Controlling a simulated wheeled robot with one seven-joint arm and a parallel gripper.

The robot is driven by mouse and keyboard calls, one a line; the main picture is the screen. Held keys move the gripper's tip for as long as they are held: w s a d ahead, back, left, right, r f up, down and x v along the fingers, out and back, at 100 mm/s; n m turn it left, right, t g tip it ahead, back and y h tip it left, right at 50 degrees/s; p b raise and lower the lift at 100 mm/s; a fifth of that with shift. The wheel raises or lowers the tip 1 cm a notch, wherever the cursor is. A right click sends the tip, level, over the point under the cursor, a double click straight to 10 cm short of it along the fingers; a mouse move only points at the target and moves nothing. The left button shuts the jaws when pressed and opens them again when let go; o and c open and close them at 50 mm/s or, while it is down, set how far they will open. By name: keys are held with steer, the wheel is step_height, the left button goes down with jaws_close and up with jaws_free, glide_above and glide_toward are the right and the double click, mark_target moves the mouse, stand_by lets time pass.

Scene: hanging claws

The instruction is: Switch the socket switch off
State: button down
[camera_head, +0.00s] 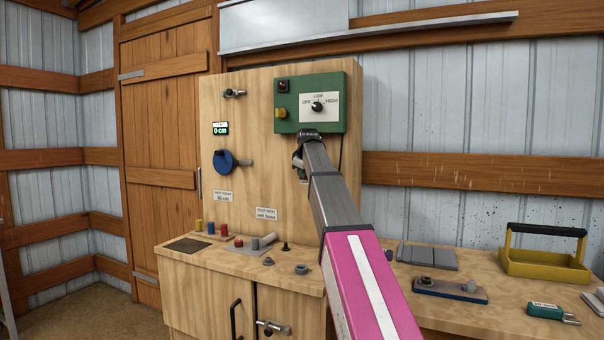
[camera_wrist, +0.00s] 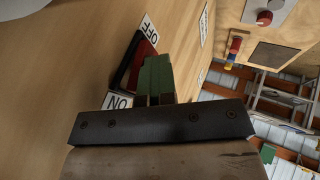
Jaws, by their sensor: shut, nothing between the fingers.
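The socket switch (camera_wrist: 138,58) shows in the wrist view as a red rocker in a dark frame on the wooden panel. An OFF label (camera_wrist: 148,34) is at its upper end and an ON label (camera_wrist: 118,101) at its lower end. My gripper (camera_wrist: 157,62) is shut and empty, its green fingers together just right of the rocker. The fingers cover part of the switch, and I cannot tell whether they touch it. Which side of the rocker is pressed is unclear. In the head view, my arm's end is at the panel below the green box and hides the switch.
The upright wooden panel (camera_head: 240,120) carries a green control box (camera_head: 330,85) with a dial and a blue round knob (camera_head: 225,161). Pegs and small parts lie on the bench below. A yellow tote (camera_head: 545,262) stands on the right bench.

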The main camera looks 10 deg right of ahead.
steer(key=shift+w+r, duration=0.1)
steer(key=shift+r, duration=0.85)
